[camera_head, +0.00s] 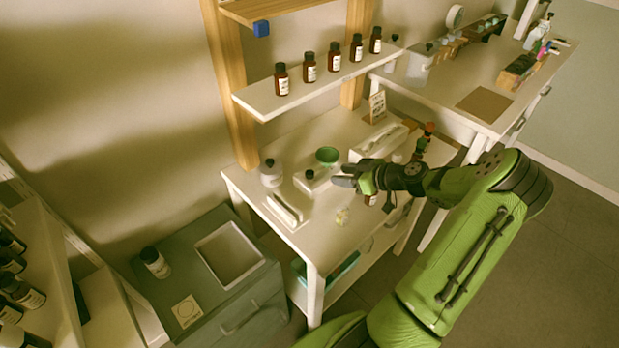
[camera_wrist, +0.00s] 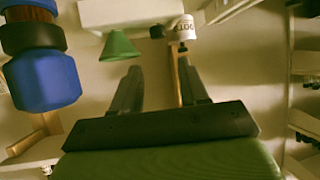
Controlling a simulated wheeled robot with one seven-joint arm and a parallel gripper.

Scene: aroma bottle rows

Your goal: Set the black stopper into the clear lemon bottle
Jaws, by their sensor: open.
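My gripper (camera_head: 345,181) is above the white worktable, and its two fingers (camera_wrist: 158,88) are apart with nothing between them in the wrist view. A small black piece (camera_head: 310,174), apparently the stopper, sits on a white block left of my gripper. Its exact shape is too small to tell.
Several amber bottles line the shelf (camera_head: 262,108) above. A blue object (camera_wrist: 45,80) is close in the wrist view.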

